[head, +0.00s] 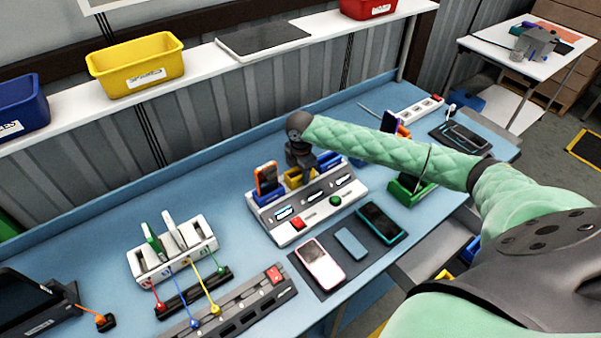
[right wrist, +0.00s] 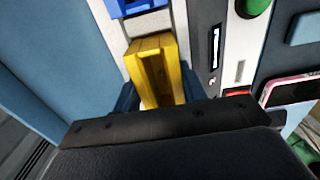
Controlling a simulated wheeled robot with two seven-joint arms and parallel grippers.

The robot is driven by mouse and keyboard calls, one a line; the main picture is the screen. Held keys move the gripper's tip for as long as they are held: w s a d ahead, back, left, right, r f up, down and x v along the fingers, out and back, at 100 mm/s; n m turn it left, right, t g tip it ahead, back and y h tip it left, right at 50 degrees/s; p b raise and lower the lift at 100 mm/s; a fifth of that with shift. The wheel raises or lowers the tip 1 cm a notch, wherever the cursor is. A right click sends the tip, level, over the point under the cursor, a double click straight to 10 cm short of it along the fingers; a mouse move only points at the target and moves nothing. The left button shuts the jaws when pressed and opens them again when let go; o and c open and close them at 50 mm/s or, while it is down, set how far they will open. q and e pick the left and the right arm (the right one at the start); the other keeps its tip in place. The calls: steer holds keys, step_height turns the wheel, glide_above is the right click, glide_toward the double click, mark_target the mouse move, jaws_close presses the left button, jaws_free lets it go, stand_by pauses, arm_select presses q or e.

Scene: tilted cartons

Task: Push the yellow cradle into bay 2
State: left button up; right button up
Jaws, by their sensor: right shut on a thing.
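The yellow cradle (head: 295,179) is at the middle of the grey-white dock (head: 292,236), between a blue cradle holding an orange phone (head: 267,177) and another blue cradle (head: 328,160). My right gripper (head: 303,168) reaches down over the yellow cradle from above and partly hides it. In the right wrist view the yellow cradle (right wrist: 153,72) sits between the two dark fingers, and the gripper is shut on it. I cannot tell how deep it sits in its bay, and the bay numbers are not readable. My left gripper is not in view.
Red and green buttons (head: 335,200) line the dock's front. Several phones lie on a dark mat (head: 303,268) before it. A white rack (head: 178,258) with cables stands left, a green cradle (head: 404,190) right. Bare blue table lies behind the dock.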

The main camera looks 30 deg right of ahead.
steer(key=shift+s+f, duration=0.25)
steer(key=shift+f, duration=0.2)
steer(key=shift+w+r, duration=0.3)
steer(key=shift+r, duration=2.45)
